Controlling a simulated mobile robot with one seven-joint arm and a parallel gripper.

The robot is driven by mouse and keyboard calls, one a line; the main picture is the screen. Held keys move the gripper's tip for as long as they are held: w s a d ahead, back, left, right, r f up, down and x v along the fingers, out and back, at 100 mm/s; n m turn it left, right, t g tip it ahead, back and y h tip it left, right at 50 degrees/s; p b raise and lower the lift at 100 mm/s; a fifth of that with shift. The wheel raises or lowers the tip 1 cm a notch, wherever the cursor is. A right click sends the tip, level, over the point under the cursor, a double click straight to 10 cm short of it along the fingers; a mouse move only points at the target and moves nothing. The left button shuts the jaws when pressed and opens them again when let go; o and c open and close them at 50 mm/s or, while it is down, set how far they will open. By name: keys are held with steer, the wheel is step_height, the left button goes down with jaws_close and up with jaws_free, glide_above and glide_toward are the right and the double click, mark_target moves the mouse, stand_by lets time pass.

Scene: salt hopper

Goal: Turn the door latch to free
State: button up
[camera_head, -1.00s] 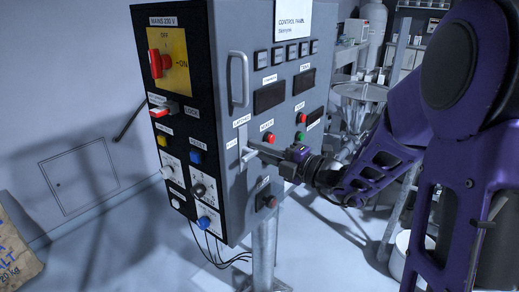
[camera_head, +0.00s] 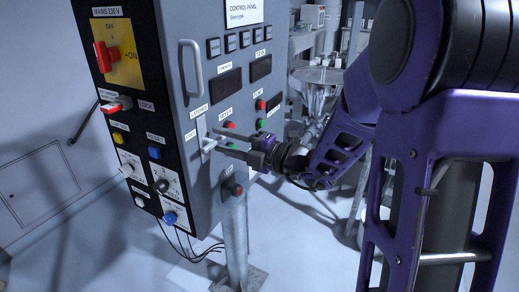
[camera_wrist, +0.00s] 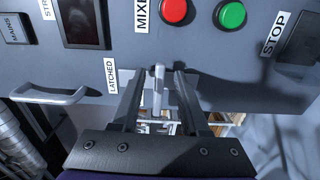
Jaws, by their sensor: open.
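The door latch (camera_head: 209,146) is a small pale lever on a light plate on the grey front door of the control cabinet. The label LATCHED is above it and FREE is to its left. In the wrist view the latch lever (camera_wrist: 158,88) stands between my two dark fingers. My gripper (camera_head: 224,147) is open around the lever, with a gap on both sides visible in the wrist view (camera_wrist: 158,95). I cannot tell for certain which label the lever points at. The FREE label does not show in the wrist view.
The cabinet (camera_head: 226,178) stands on a post. A door handle (camera_head: 191,66) is above the latch. Red and green buttons (camera_wrist: 231,15) are close to my fingers. A red mains switch (camera_head: 106,57) is on the side face. Shelving and a steel hopper (camera_head: 318,85) stand behind.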

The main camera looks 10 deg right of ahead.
steer(key=v, duration=1.6)
